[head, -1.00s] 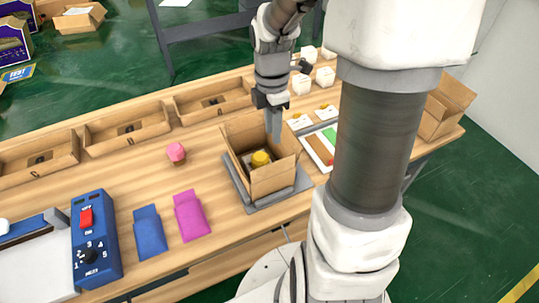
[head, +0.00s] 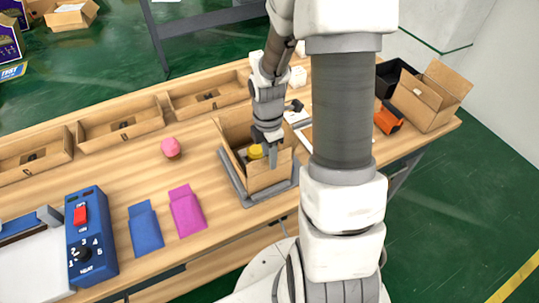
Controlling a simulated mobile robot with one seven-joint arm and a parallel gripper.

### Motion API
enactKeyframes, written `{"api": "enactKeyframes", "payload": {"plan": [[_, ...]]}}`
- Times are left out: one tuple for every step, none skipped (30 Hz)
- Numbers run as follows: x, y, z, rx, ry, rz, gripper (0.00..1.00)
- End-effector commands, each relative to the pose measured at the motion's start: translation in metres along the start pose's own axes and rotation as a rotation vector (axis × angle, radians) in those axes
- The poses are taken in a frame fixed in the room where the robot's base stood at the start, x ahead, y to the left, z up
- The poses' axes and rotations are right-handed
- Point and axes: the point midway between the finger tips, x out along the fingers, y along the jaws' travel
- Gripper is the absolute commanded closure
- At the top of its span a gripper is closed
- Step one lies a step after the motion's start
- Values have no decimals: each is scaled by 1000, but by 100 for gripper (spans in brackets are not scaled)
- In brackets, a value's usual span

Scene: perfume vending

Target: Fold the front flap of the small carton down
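The small carton (head: 268,180) stands on a grey tray-like base (head: 231,178) near the table's front edge. Its top is open, and a yellow-topped item (head: 256,151) shows inside. The back flap (head: 234,127) stands up. Cardboard at the front also rises in front of the item; I cannot tell where the front wall ends and the front flap begins. My gripper (head: 273,158) points down over the carton's right part, close to its front edge. Its fingers overlap in this view, so their opening and any contact with the flap are unclear. My arm hides part of the right side.
Pink (head: 187,210) and blue (head: 146,228) pouches and a pink round item (head: 171,148) lie to the left. A blue control box (head: 91,238) stands further left. Open cardboard trays (head: 122,125) line the back. A larger open carton (head: 430,97) stands at the right end.

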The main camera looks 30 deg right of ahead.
Motion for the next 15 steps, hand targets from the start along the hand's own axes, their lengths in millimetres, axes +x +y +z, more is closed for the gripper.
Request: {"api": "enactKeyframes", "payload": {"plan": [[0, 0, 0, 0, 0, 0, 66], [0, 0, 0, 0, 0, 0, 70], [0, 0, 0, 0, 0, 0, 77], [0, 0, 0, 0, 0, 0, 82], [0, 0, 0, 0, 0, 0, 88], [0, 0, 0, 0, 0, 0, 95], [0, 0, 0, 0, 0, 0, 100], [0, 0, 0, 0, 0, 0, 100], [0, 0, 0, 0, 0, 0, 100], [0, 0, 0, 0, 0, 0, 100], [0, 0, 0, 0, 0, 0, 100], [0, 0, 0, 0, 0, 0, 100], [0, 0, 0, 0, 0, 0, 100], [0, 0, 0, 0, 0, 0, 100], [0, 0, 0, 0, 0, 0, 100]]}}
